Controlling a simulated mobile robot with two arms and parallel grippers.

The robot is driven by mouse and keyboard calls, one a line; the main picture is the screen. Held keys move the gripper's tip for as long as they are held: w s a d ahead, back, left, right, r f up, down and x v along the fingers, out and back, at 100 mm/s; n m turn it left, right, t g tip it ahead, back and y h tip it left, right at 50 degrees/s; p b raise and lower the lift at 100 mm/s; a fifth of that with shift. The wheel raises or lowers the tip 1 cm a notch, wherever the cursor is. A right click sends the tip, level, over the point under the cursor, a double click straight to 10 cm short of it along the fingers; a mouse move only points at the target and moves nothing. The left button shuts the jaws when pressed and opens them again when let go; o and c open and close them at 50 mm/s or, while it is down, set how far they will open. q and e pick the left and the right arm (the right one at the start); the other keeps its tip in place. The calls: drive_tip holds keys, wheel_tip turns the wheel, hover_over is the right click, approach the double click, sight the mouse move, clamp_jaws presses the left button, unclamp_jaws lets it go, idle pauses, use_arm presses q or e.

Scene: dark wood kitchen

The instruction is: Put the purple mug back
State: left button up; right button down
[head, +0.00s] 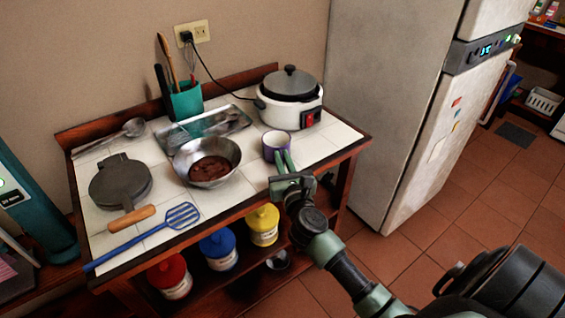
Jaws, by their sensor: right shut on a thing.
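The purple mug (275,142) is on or just above the white tiled counter (245,184), near its right front edge. It is upright, with a pale inside. My right gripper (284,161) reaches in from the lower right and is shut on the near side of the mug. The fingers hide part of that side. I cannot tell whether the mug's base touches the tiles. My left gripper is not in view.
A white cooker (290,100) stands close behind the mug. A metal bowl (207,160) with brown contents is to its left. A blue slotted spatula (160,232) and black waffle iron (120,182) lie further left. A fridge (385,110) stands to the right.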

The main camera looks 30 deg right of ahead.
drive_tip(key=shift+f, duration=0.1)
drive_tip(key=c, duration=1.9)
unclamp_jaws()
drive_tip(key=shift+f, duration=0.15)
drive_tip(key=o, duration=0.4)
